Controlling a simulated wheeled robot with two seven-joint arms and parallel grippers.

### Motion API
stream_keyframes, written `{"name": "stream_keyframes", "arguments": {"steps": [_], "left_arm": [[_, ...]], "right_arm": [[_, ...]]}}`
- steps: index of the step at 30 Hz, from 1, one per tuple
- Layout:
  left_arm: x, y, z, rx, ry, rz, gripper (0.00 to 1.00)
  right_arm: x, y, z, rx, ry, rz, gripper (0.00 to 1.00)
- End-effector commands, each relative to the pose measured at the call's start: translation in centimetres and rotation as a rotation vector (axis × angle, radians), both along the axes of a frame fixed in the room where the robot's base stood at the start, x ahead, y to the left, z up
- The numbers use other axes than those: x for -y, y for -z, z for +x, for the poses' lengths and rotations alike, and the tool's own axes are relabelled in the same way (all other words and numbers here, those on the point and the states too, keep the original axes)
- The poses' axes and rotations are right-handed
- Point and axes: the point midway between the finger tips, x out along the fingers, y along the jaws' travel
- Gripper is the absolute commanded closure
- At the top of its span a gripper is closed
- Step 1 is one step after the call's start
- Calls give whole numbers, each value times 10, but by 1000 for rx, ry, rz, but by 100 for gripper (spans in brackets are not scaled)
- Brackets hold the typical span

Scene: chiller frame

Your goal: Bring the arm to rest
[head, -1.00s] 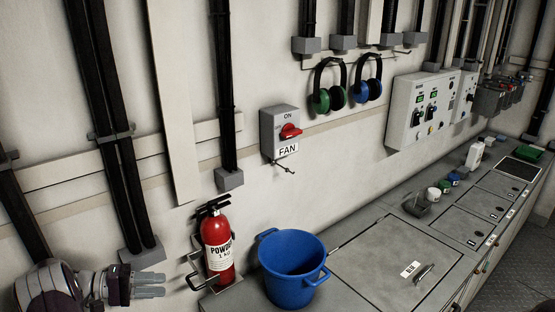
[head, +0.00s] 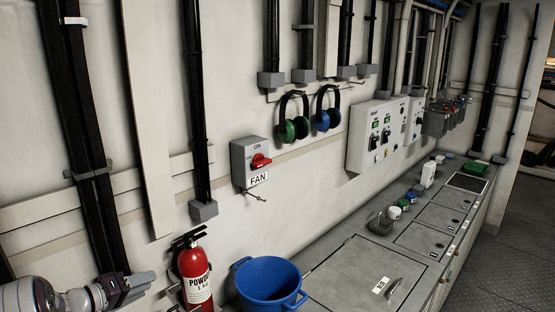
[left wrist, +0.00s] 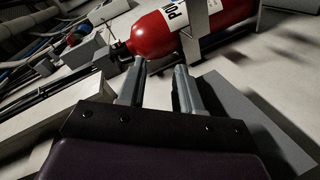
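My left arm enters the head view at the lower left. Its gripper (head: 141,282) is near the wall, just left of the red fire extinguisher (head: 194,274). In the left wrist view the two fingers of my left gripper (left wrist: 160,80) stand apart with nothing between them. The extinguisher (left wrist: 165,35) lies beyond the fingertips there, with a visible gap hard to judge. My right gripper is in neither view.
A blue bucket (head: 268,284) stands right of the extinguisher on the grey counter (head: 345,275). A FAN switch box (head: 243,155) with a red knob is on the wall. Ear defenders (head: 286,128) and a control panel (head: 366,152) hang further right.

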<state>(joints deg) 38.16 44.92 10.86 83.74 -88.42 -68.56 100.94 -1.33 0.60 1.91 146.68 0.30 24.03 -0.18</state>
Motion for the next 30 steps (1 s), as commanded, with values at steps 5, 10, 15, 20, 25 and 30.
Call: {"name": "stream_keyframes", "arguments": {"steps": [5,10,15,20,25,30], "left_arm": [[40,-32,19,30,-248,416,65],[102,-5,-101,-365,-195,876,65],[151,19,-226,-655,104,988,65],[174,24,-282,-753,271,989,65],[176,25,-291,-769,298,986,65],[176,25,-290,-768,295,986,65]], "right_arm": [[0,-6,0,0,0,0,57],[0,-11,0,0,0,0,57],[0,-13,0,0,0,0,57],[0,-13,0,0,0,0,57],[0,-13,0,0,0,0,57],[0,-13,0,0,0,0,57]]}}
